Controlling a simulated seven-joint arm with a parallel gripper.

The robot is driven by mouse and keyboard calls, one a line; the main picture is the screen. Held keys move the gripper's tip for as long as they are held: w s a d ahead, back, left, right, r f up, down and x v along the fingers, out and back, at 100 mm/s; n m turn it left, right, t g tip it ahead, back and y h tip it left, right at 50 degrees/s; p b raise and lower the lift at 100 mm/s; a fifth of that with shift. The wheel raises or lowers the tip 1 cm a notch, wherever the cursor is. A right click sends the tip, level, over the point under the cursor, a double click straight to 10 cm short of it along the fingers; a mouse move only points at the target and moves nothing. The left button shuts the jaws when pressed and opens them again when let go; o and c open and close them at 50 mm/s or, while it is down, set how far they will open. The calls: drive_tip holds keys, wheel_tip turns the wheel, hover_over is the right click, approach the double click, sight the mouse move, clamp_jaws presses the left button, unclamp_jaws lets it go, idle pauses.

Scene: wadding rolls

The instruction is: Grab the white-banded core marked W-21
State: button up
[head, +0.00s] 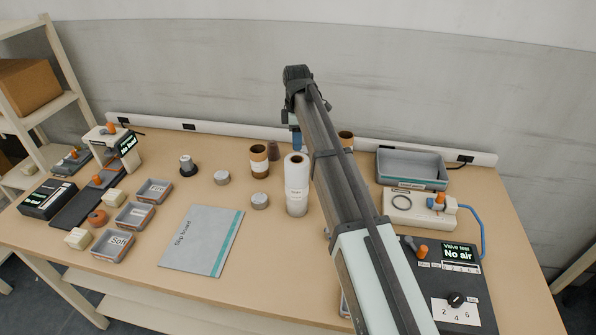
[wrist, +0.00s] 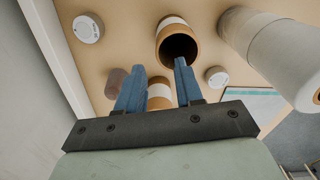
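My gripper (wrist: 159,65) is open, its two blue fingers apart with nothing held between them. In the head view its blue tip (head: 297,139) shows behind the white roll, partly hidden by my arm. In the wrist view a brown core with a white band (wrist: 173,20) shows its dark open end just beyond the fingertips. A second white-banded core (wrist: 160,92) shows between the fingers, partly covered. In the head view one white-banded core (head: 259,161) stands left of the white roll, and another (head: 346,138) shows right of my arm. I cannot read W-21 on any core.
A tall white roll (head: 297,176) stands close by and also shows in the wrist view (wrist: 262,45). A plain brown core (head: 273,149) stands behind it. White-topped discs (head: 222,177) lie around. A grey tray (head: 411,183) is at right. The wall strip (head: 225,131) runs behind.

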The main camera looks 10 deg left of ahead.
drive_tip(key=shift+d+f, duration=0.1)
drive_tip(key=shift+f, duration=4.35)
clamp_jaws()
